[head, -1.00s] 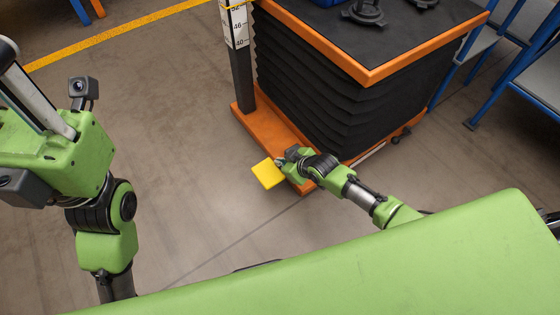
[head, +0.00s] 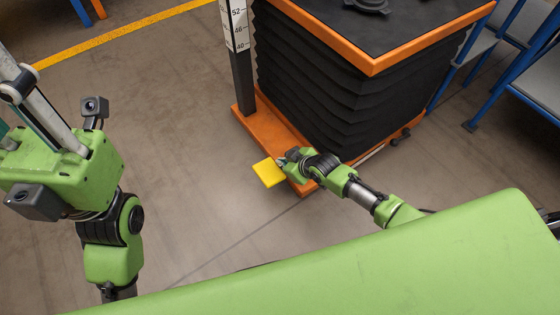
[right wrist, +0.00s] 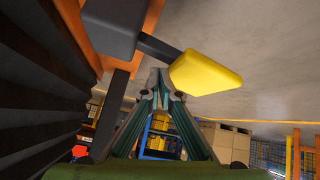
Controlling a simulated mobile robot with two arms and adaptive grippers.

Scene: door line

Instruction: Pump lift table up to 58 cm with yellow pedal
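The lift table's top with orange rim (head: 372,68) stands on black bellows (head: 320,95) over an orange base (head: 262,127). A scale post (head: 238,25) at its left corner shows 52, 46 and 40; no pointer shows in frame. The yellow pedal (head: 269,173) sticks out from the base's near end; it also fills the upper right of the right wrist view (right wrist: 205,68). My right gripper (head: 281,161) is at the pedal, fingers together and empty (right wrist: 163,80); contact cannot be told. My left gripper (head: 35,110) is raised at the left, partly cut off.
Black parts (head: 368,5) lie on the table top. Blue-framed shelving (head: 510,75) stands at the right. A yellow floor line (head: 130,28) crosses the back left. The floor left of the pedal is clear.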

